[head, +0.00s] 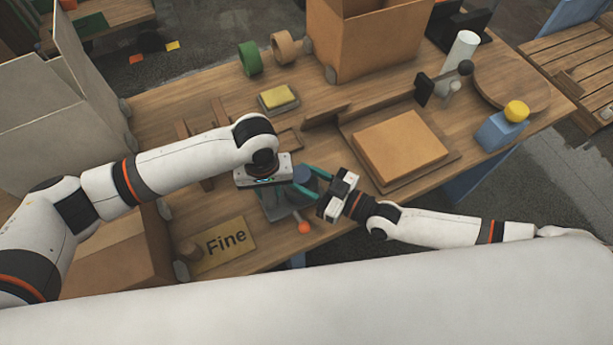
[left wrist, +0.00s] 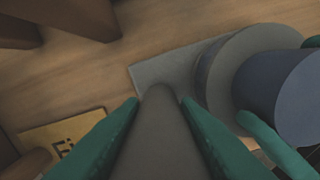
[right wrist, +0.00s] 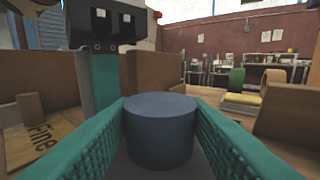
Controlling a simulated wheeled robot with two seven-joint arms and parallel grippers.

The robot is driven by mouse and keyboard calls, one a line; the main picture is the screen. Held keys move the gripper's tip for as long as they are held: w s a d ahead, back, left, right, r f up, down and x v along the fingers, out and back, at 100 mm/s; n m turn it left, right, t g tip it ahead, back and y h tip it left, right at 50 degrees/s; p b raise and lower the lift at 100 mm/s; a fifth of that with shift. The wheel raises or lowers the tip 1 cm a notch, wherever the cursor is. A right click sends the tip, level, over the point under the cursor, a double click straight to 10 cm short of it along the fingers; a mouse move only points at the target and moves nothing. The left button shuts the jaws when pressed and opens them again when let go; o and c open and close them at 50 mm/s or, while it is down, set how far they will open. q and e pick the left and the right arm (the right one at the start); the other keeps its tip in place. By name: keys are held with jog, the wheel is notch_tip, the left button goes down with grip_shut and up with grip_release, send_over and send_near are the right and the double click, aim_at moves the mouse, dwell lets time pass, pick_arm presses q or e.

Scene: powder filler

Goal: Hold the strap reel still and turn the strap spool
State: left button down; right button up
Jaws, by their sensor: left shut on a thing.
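The strap reel has a grey base plate (head: 275,213) near the table's front edge. In the left wrist view a grey bar of the reel (left wrist: 160,140) runs between the green fingers of my left gripper (left wrist: 160,102), which is shut on it. The blue-grey strap spool (right wrist: 160,130) stands upright on the reel; it also shows in the left wrist view (left wrist: 285,95), above a grey flange (left wrist: 225,75). My right gripper (right wrist: 160,102) is open, with one finger on each side of the spool. Whether the fingers touch it is unclear.
An orange-knobbed lever (head: 304,228) sticks out in front of the reel. A "Fine" sign (head: 222,247) lies to the left. A tray with a brown block (head: 400,145) is at the right. Green (head: 250,58) and tan (head: 284,48) tape rolls stand at the back.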

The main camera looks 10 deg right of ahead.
jog(key=c, duration=0.4)
jog(key=shift+o, duration=0.2)
jog(key=shift+s+a+m+t+h, duration=0.1)
jog(key=shift+a+m+t+h, duration=0.1)
jog(key=shift+m+t+h, duration=0.15)
jog(key=shift+m+t, duration=0.25)
jog(key=m+t+h, duration=0.2)
jog(key=t+h, duration=0.1)
jog(key=shift+s+a+r+m+h, duration=0.15)
jog(key=shift+s+a+m+h, duration=0.1)
jog(key=shift+m, duration=0.15)
jog(key=shift+a+m+t+h, duration=0.1)
jog(key=shift+m+t+h, duration=0.45)
jog(key=shift+m+h, duration=0.6)
jog(key=shift+a+m+t+h, duration=0.1)
jog(key=shift+m+t+h, duration=0.5)
jog(key=shift+h, duration=1.05)
pick_arm(q)
jog(key=shift+s, duration=0.1)
pick_arm(e)
jog(key=shift+m+h, duration=0.25)
jog(key=shift+h, duration=0.05)
